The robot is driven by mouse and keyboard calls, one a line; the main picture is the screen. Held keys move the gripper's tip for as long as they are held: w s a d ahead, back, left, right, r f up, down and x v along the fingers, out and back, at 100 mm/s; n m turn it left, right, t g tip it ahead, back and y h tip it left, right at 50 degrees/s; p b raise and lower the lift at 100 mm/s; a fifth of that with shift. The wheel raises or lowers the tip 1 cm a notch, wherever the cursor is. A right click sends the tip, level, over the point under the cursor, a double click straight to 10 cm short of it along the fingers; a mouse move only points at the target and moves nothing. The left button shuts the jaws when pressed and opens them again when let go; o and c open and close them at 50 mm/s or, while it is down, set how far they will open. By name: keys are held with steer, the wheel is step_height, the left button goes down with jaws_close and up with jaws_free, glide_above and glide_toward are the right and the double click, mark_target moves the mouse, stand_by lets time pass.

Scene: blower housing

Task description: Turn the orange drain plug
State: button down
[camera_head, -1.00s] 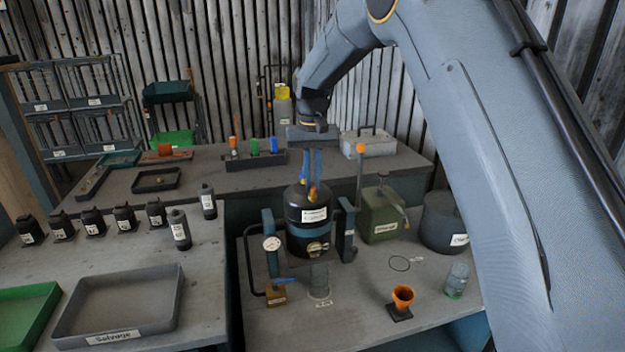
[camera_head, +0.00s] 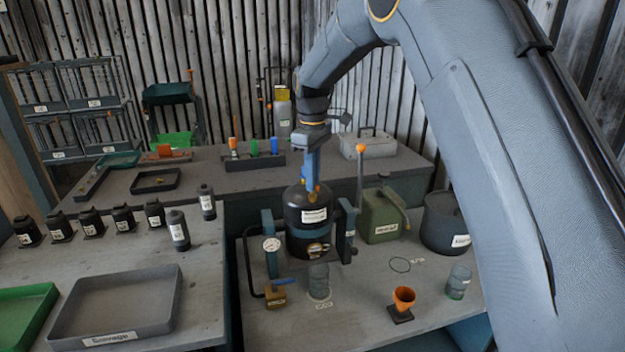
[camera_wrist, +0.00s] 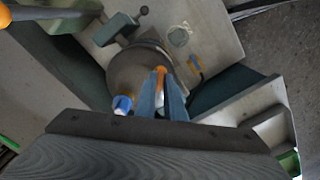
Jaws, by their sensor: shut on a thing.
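The black blower housing (camera_head: 306,225) stands upright in a stand with blue posts on the right bench. My gripper (camera_head: 312,187) points down at the top of the housing, its blue fingers nearly in line in the head view. In the wrist view my gripper (camera_wrist: 162,95) is shut on the orange drain plug (camera_wrist: 160,72), whose orange end shows between the fingertips. The fingers hide most of the plug. A blue-and-white fitting (camera_wrist: 122,104) sits beside the fingers on the housing top (camera_wrist: 130,72).
A tall orange-tipped lever (camera_head: 360,165) and a green can (camera_head: 383,217) stand right of the housing. An orange cup (camera_head: 403,296) and a glass jar (camera_head: 457,281) stand in front. A grey tray (camera_head: 165,305) lies far left.

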steer(key=n, duration=0.5)
steer(key=shift+w+r+n, duration=0.1)
steer(key=shift+r+n, duration=0.05)
steer(key=shift+n, duration=0.25)
stand_by(0.4)
steer(key=c, duration=1.8)
jaws_free()
steer(key=shift+c, duration=0.2)
step_height(320, 180, up, 8)
steer(key=b, duration=0.2)
steer(key=shift+b, duration=0.35)
steer(key=shift+f, duration=0.2)
